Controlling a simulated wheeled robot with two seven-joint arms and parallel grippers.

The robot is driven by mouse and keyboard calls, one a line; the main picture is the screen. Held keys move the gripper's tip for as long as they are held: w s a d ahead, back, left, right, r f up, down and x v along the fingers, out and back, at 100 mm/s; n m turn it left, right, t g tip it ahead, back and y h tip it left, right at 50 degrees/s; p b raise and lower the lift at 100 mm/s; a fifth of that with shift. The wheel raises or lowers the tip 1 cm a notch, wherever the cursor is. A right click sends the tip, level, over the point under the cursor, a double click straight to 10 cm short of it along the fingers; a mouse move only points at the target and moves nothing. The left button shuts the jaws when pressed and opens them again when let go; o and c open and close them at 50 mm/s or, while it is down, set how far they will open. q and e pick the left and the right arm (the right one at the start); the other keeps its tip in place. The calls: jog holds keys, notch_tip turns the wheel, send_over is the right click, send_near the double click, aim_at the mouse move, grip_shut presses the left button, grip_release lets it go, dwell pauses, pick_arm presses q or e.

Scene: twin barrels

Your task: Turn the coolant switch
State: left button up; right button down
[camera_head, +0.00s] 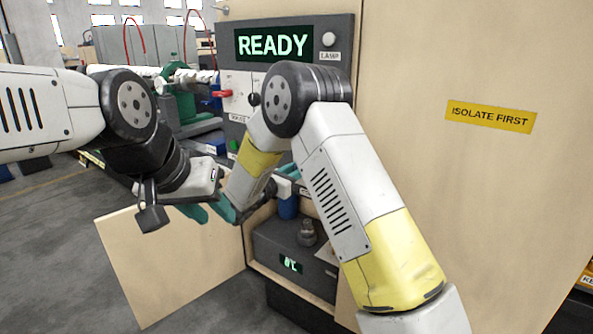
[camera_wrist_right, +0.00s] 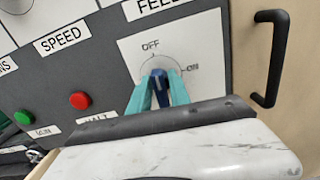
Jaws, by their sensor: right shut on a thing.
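In the right wrist view, a small dark blue switch knob (camera_wrist_right: 159,94) sits on a white plate (camera_wrist_right: 205,48) marked OFF at the top and ON at the right. My right gripper (camera_wrist_right: 161,82) is shut on this knob, with a teal finger on each side. The knob's own name label is hidden, and its exact angle is hard to read. In the head view, my right arm largely covers that part of the panel. My left gripper (camera_head: 208,212) hangs in front of the cabinet, its teal fingers apart and empty, clear of the switch.
The dark panel has a READY display (camera_head: 272,44), a lamp (camera_head: 328,39) and a red handle (camera_head: 222,94). Green (camera_wrist_right: 24,117) and red (camera_wrist_right: 79,100) buttons and a black door handle (camera_wrist_right: 268,60) are near the knob. A low wooden door (camera_head: 165,265) stands open below.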

jog(key=m, duration=0.3)
jog(key=shift+s+m, duration=0.1)
jog(key=shift+m, duration=0.3)
jog(key=m, duration=0.4)
jog(key=shift+d+m, duration=0.15)
jog(key=shift+m, duration=0.15)
jog(key=m, duration=0.4)
jog(key=shift+s+f+m, duration=0.1)
jog(key=shift+f+m, duration=0.1)
jog(key=shift+m, duration=0.1)
jog(key=shift+f+m, duration=0.1)
jog(key=shift+m, duration=2)
jog(key=c, duration=1.4)
grip_release()
